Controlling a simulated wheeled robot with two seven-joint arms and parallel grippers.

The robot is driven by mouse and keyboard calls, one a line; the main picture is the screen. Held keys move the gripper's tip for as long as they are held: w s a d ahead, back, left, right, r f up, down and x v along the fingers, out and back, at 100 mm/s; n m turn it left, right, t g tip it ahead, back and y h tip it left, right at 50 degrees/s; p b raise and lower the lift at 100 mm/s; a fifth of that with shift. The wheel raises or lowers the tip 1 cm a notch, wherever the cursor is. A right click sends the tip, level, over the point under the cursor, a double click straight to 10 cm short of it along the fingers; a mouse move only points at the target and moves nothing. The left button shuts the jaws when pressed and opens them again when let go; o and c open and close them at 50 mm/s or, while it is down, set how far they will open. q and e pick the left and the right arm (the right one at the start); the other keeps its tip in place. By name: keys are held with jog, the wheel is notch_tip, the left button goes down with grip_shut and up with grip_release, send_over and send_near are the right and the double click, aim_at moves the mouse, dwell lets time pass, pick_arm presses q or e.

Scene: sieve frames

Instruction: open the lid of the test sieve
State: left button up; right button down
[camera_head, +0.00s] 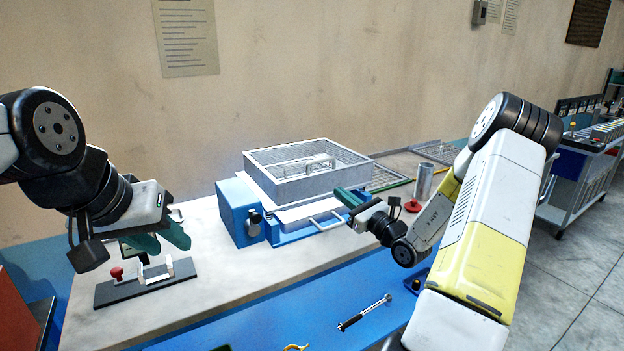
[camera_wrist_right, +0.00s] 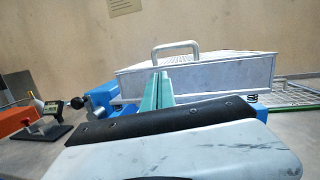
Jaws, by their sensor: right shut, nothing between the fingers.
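The test sieve (camera_head: 305,187) is a grey rectangular box with a mesh top, seated on a blue machine (camera_head: 236,210). A metal handle (camera_head: 306,165) stands on its lid; the lid lies flat and looks closed. In the right wrist view the lid handle (camera_wrist_right: 176,46) rises just beyond my fingertips. My right gripper (camera_head: 347,196) has its green fingers shut and empty, at the sieve's front right side; the fingers (camera_wrist_right: 158,92) are together in the wrist view. I cannot tell if they touch the box. My left gripper (camera_head: 163,240) is open and empty, left of the machine.
A black stand with a red knob (camera_head: 116,273) lies below my left gripper. A metal cylinder (camera_head: 424,182) and wire mesh (camera_head: 385,178) are right of the sieve. A wrench-like tool (camera_head: 365,312) lies at the front.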

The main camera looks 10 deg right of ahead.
notch_tip(320, 180, down, 2)
jog(key=d+m+t+h, duration=0.1)
jog(key=d+m+h, duration=0.1)
jog(key=d, duration=0.1)
send_near(330, 170)
jog(key=w+a, duration=0.1)
jog(key=a, duration=0.1)
jog(key=w+a+r, duration=0.1)
jog(key=w+a, duration=0.1)
jog(key=shift+w, duration=0.15)
jog(key=shift+w+a+r, duration=0.1)
jog(key=shift+w+r, duration=0.15)
jog(key=shift+r, duration=0.25)
jog(key=shift+w+a+r, duration=0.15)
jog(key=shift+w+r, duration=0.1)
jog(key=shift+r, duration=0.25)
jog(key=shift+w+a+r, duration=0.1)
jog(key=shift+w+r, duration=0.25)
jog(key=shift+r, duration=0.15)
